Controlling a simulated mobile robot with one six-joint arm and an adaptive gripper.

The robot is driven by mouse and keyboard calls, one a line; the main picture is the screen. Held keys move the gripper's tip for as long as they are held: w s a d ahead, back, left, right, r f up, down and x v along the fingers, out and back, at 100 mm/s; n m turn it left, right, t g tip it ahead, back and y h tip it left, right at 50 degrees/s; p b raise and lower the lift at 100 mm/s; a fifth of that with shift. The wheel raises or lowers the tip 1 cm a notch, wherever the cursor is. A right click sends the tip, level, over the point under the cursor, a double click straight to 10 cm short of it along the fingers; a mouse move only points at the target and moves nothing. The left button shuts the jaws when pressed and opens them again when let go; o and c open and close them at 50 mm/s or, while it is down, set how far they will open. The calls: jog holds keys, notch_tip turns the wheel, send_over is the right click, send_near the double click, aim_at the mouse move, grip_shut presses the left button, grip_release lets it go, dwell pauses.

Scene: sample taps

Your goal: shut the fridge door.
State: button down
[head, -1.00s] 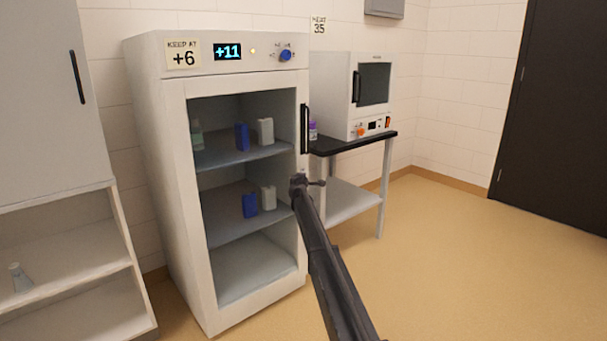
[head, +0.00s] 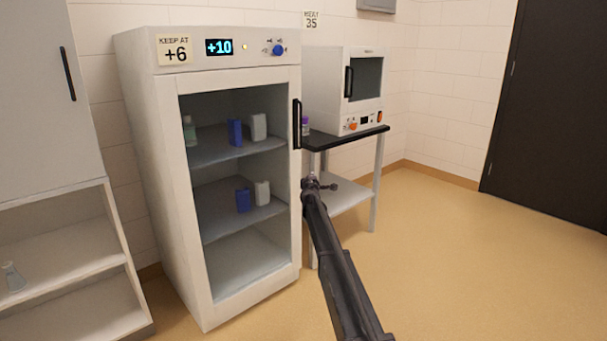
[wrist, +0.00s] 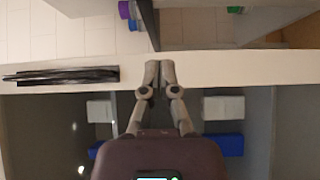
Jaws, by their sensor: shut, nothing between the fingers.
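The white fridge (head: 140,150) stands at centre left in the head view. Its glass-fronted door (head: 190,200) looks flush with the body; I see no clear gap. The door's black handle (head: 297,124) is upright on its right edge and also shows in the wrist view (wrist: 60,75). The display (head: 219,47) reads +10, beside a "keep at +6" label (head: 174,50). My gripper (head: 309,183) is shut and empty by the door's right edge, below the handle. In the wrist view, its fingertips (wrist: 160,72) overlap the pale door frame (wrist: 220,68); contact is unclear.
A dark-topped stand (head: 345,138) with a white oven (head: 325,90) is close to the fridge's right. A grey and white cabinet (head: 60,235) is at the left. Bottles and boxes show inside the fridge. The floor (head: 470,260) to the right is clear.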

jog(key=shift+s+d, duration=0.95)
jog(key=shift+s, duration=0.3)
jog(key=s+d+f+m+g+h, duration=0.2)
jog(key=s+d+f+m+g, duration=0.15)
jog(key=s, duration=0.65)
jog(key=s+d+f+m+g+h, duration=0.1)
jog(key=s+d+f+m+g, duration=0.3)
jog(key=s, duration=0.7)
jog(key=s+d+f+m+g+h, duration=0.2)
jog(key=s+d+f+m, duration=0.15)
jog(key=s+m, duration=0.45)
jog(key=s+a+f+g+y, duration=0.2)
jog(key=s+f+g, duration=0.1)
jog(key=s, duration=0.8)
jog(key=s+a+f+g+y, duration=0.2)
jog(key=s+a+y, duration=0.1)
jog(key=s, duration=0.8)
jog(key=s+a+f+g+y, duration=0.2)
jog(key=s+f+g, duration=0.1)
jog(key=s, duration=0.8)
notch_tip(320, 180, up, 37)
jog(key=p, duration=3.7)
jog(key=shift+s+a+r+m+y, duration=0.15)
jog(key=shift+a+r+m+y, duration=0.05)
jog(key=shift+a+m+y, duration=0.2)
